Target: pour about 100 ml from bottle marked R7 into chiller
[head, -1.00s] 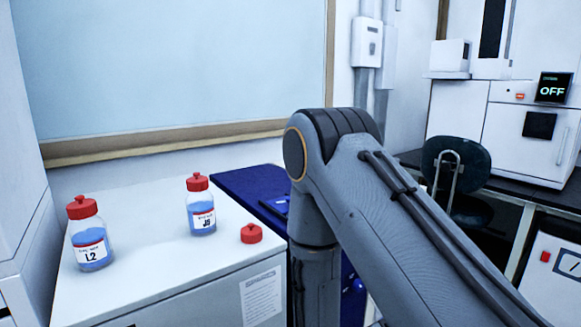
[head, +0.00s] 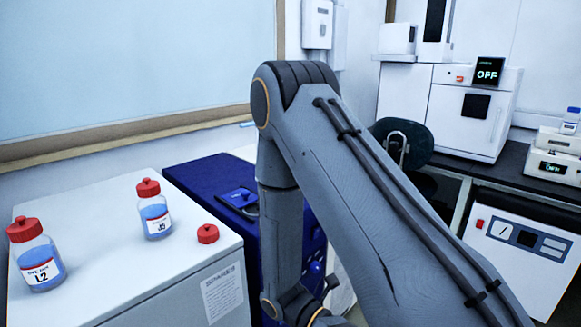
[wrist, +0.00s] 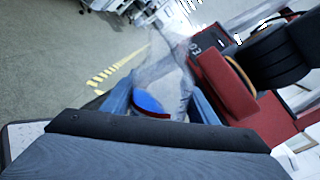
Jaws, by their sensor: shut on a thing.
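In the wrist view my gripper (wrist: 158,105) is shut on a clear bottle (wrist: 165,70) with blue at its near end. Its label is not readable, so I cannot confirm it is R7. In the head view my arm hides the gripper and held bottle. A dark blue unit (head: 190,172), apparently the chiller, stands beside the white cabinet, with a dark fitting (head: 238,198) on top. My arm covers part of its front.
Capped bottles marked L2 (head: 38,262) and J5 (head: 155,215) stand on the white cabinet (head: 110,265), with a loose red cap (head: 208,233). At right are a dark bench, an instrument showing OFF (head: 488,71), a white unit (head: 525,250) and a chair (head: 405,140).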

